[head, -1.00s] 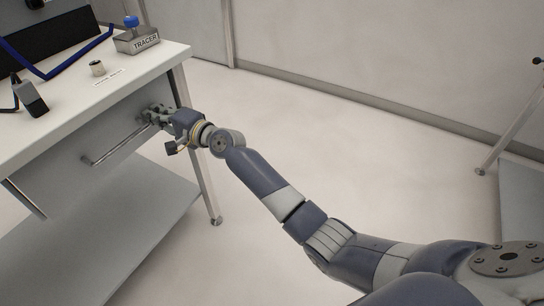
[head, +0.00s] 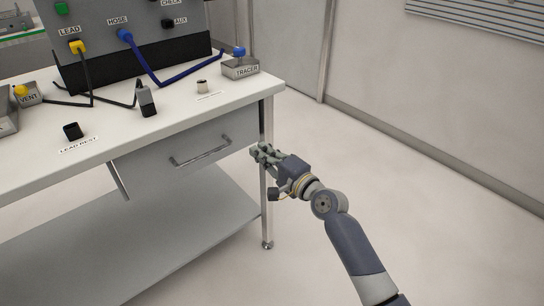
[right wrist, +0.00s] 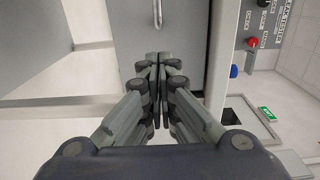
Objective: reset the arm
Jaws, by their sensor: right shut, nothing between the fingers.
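My right arm (head: 355,250) reaches up from the lower right in the head view. My right gripper (head: 258,153) is shut and empty, near the right end of the bench's drawer (head: 160,158) and overlapping the bench's front right leg in the picture. It is right of the drawer handle (head: 200,152) and apart from it. In the right wrist view the fingers of this gripper (right wrist: 159,62) are together, with the grey drawer front and its handle (right wrist: 123,24) beyond them. My left gripper is not in view.
A lower shelf (head: 150,245) lies beneath. Floor (head: 440,220) right of the bench is clear.

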